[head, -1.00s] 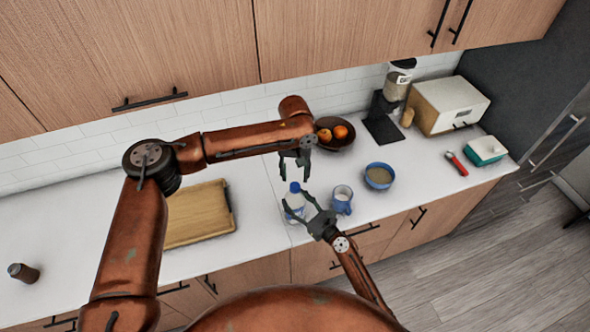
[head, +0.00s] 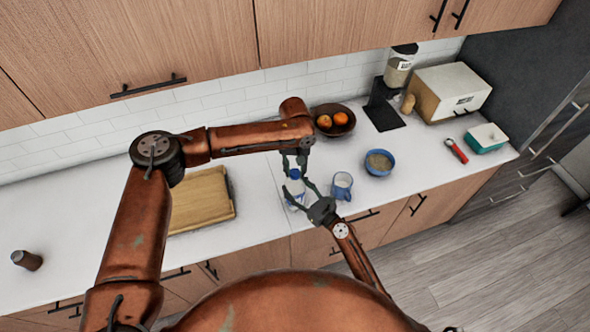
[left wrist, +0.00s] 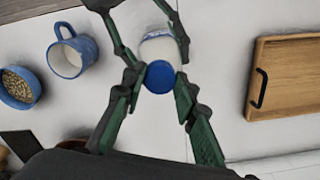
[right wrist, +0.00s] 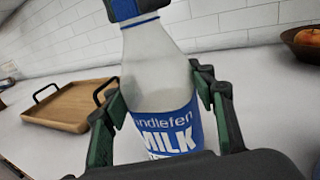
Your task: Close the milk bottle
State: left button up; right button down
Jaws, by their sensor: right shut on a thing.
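The milk bottle (right wrist: 160,90) stands upright on the counter, with a blue and white label. Its blue cap (left wrist: 160,77) is at the bottle's mouth; I cannot tell whether it is fully seated. My right gripper (head: 299,199) is shut on the bottle's body, and its fingers flank the bottle in the right wrist view (right wrist: 160,103). My left gripper (head: 294,172) points down from above. In the left wrist view its open fingers (left wrist: 160,88) straddle the cap, one on each side, very close to it.
A blue mug (head: 342,186) stands just right of the bottle, with a blue bowl (head: 380,163) beyond it. A fruit bowl (head: 334,121) is behind. A wooden tray (head: 203,201) lies to the left, with bare counter between.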

pick_arm(q)
grip_shut()
jog(key=m, duration=0.4)
jog(key=shift+m, duration=0.3)
jog(key=m, duration=0.5)
jog(key=shift+a+m, duration=0.1)
jog(key=shift+m, duration=0.3)
jog(key=m, duration=0.5)
jog(key=shift+w+m, duration=0.1)
jog(key=shift+m, duration=0.3)
jog(key=m, duration=0.4)
jog(key=shift+m, duration=0.3)
jog(key=o, duration=0.6)
grip_release()
jog(key=shift+r, duration=0.1)
notch_tip(320, 180, up, 12)
jog(key=shift+f, duration=0.15)
